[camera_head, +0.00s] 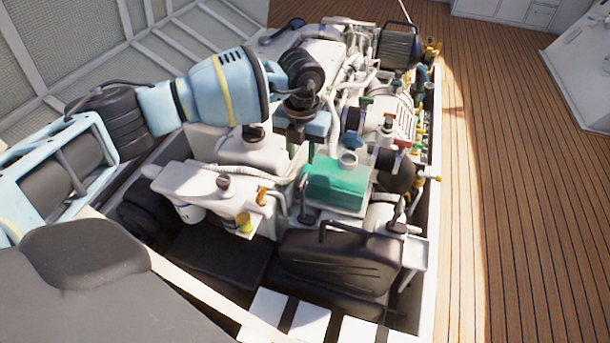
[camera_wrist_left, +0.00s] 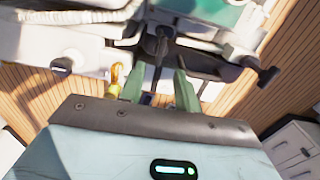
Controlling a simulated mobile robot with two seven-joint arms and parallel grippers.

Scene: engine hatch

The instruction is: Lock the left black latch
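The left black latch (camera_head: 305,205) is a small dark lever at the front of the engine, just right of an orange handle. In the left wrist view a dark lever (camera_wrist_left: 158,42) that looks like this latch lies beyond and between the fingertips. My left gripper (camera_head: 304,150) points down above and behind it in the head view. Its two green fingers stand apart in the left wrist view (camera_wrist_left: 159,82), with nothing clearly held between them. I cannot tell whether a finger touches the latch. My right gripper is not in view.
A second black latch (camera_head: 396,212) stands to the right. A black case with a handle (camera_head: 338,262) lies in front. Pipes and hoses crowd the engine; the wooden deck (camera_head: 520,190) at right is clear.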

